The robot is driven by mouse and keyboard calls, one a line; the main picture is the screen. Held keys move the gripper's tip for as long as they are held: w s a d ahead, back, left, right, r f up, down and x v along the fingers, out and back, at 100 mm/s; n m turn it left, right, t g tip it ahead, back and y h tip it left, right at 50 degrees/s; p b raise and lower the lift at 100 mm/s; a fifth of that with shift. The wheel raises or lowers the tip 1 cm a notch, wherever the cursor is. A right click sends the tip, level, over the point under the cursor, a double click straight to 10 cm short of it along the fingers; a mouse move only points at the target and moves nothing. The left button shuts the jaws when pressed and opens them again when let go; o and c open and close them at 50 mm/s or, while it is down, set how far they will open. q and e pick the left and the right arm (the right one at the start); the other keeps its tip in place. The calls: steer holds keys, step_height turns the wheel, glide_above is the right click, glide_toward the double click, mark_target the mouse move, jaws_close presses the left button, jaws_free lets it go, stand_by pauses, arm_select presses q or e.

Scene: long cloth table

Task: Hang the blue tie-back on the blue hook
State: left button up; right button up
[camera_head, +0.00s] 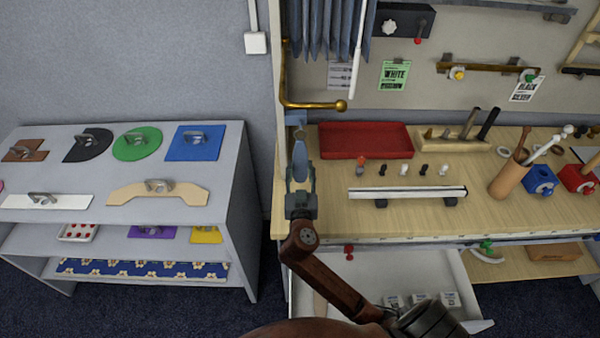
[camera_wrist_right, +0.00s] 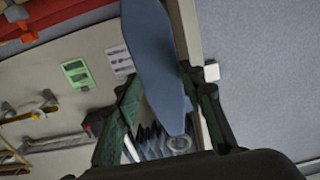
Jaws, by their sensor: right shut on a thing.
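My right gripper (camera_head: 300,178) is upright near the left end of the workbench, shut on the blue tie-back. The tie-back (camera_head: 300,151) is a flat blue band standing up out of the fingers. In the right wrist view the tie-back (camera_wrist_right: 158,60) passes between the two dark fingers. A small blue piece (camera_head: 296,118), probably the blue hook, sits on the panel's left edge just above the tie-back. I see a small gap or overlap there but cannot tell whether they touch. My left gripper is not in view.
Blue-grey curtains (camera_head: 325,28) hang above, with a brass rod (camera_head: 315,105) beside the hook. A red tray (camera_head: 365,140) and a white rail (camera_head: 407,192) lie on the bench. An open drawer (camera_head: 400,275) juts out below. A grey shelf unit (camera_head: 235,185) stands left.

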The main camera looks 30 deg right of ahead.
mark_target(301, 165)
steer(key=shift+w+d, duration=0.2)
steer(key=shift+w, duration=0.05)
steer(key=shift+w+d, duration=0.1)
steer(key=shift+w, duration=0.1)
steer(key=shift+x, duration=0.95)
steer(key=shift+w+d+f, duration=0.2)
steer(key=shift+w+d, duration=0.2)
steer(key=shift+w, duration=0.2)
steer(key=shift+w+d, duration=0.1)
steer(key=shift+w, duration=0.05)
steer(key=shift+c, duration=0.6)
steer(key=shift+w+d+f+b, duration=0.1)
steer(key=shift+f+b, duration=0.25)
steer(key=shift+b, duration=0.15)
steer(key=shift+c, duration=0.5)
steer(key=shift+w+d+f+b, duration=0.15)
steer(key=shift+w+f+b, duration=0.2)
steer(key=shift+b, duration=0.05)
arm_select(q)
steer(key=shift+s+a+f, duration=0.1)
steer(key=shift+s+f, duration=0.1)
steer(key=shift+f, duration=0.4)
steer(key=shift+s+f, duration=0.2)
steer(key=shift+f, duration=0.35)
arm_select(e)
steer(key=shift+f, duration=0.1)
arm_select(q)
steer(key=shift+b, duration=0.3)
arm_select(e)
steer(key=shift+w, duration=0.1)
